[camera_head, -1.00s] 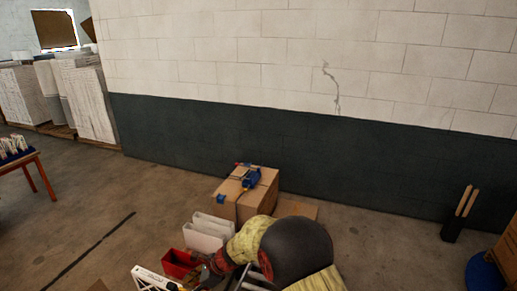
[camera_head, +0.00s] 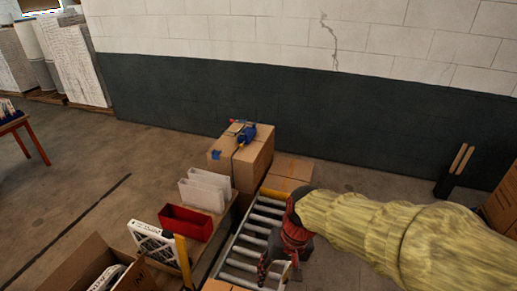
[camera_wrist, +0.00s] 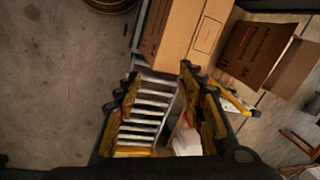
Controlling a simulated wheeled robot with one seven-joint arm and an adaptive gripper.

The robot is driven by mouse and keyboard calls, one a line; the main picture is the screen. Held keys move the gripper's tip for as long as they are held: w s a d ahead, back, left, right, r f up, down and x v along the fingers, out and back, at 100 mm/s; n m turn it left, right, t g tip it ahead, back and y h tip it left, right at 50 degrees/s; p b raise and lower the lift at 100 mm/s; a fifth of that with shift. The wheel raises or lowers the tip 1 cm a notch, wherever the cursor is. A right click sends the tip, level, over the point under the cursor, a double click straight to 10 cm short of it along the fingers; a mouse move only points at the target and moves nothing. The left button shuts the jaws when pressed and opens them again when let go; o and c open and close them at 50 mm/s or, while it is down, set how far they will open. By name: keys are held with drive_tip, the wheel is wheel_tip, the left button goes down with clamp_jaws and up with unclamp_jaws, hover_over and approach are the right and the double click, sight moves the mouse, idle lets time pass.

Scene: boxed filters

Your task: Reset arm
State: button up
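My gripper (camera_wrist: 158,78) is open in the wrist view, its two fingers spread apart with nothing held between them. It hangs above the roller conveyor (camera_wrist: 145,112), whose rollers show between the fingers. In the head view my gripper (camera_head: 278,272) points down over the conveyor (camera_head: 245,240), at the end of my arm in its pale yellow sleeve. Its fingertips are too small there to judge.
A closed carton (camera_head: 242,160) carries a blue tool (camera_head: 247,133). White panels (camera_head: 204,190), a red bin (camera_head: 186,222) and a white filter (camera_head: 152,242) stand left of the conveyor. An open carton (camera_head: 92,265) is at lower left.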

drive_tip(key=s+d+r+t+h+b, duration=0.1)
drive_tip(key=s+d+t+b, duration=0.1)
drive_tip(key=s+d+b, duration=0.2)
drive_tip(key=s+d+t+h+b, duration=0.1)
drive_tip(key=s+d+t+b, duration=0.2)
drive_tip(key=d+b, duration=0.3)
drive_tip(key=s+d, duration=0.1)
drive_tip(key=d, duration=0.3)
drive_tip(key=shift+s+d+r+t, duration=0.25)
drive_tip(key=shift+d+r+t, duration=0.05)
drive_tip(key=shift+d+r, duration=0.1)
